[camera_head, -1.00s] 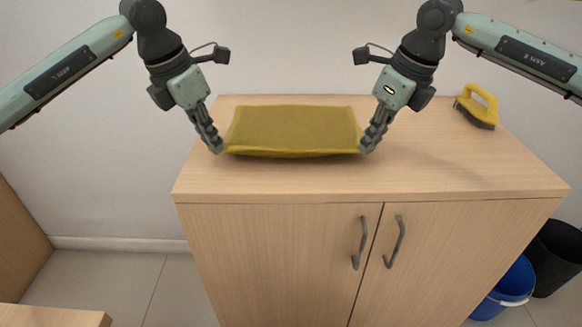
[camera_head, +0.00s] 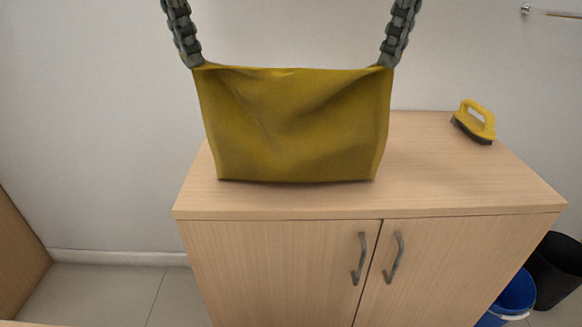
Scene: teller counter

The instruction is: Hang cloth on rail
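The yellow cloth (camera_head: 292,125) hangs spread out between my two grippers, above the wooden cabinet. Its lower edge hangs in front of the cabinet top; I cannot tell whether it touches. My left gripper (camera_head: 194,62) is shut on the cloth's upper left corner. My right gripper (camera_head: 387,61) is shut on its upper right corner. Only the finger ends of both grippers show; the arms are above the picture. A metal rail (camera_head: 550,12) is on the wall at the top right, cut off by the picture's edge.
The wooden cabinet (camera_head: 440,190) has two closed doors with grey handles. A yellow-handled brush (camera_head: 477,121) stands at the right rear of its top. A blue bucket (camera_head: 512,297) and a black bin (camera_head: 560,268) stand on the floor at the right.

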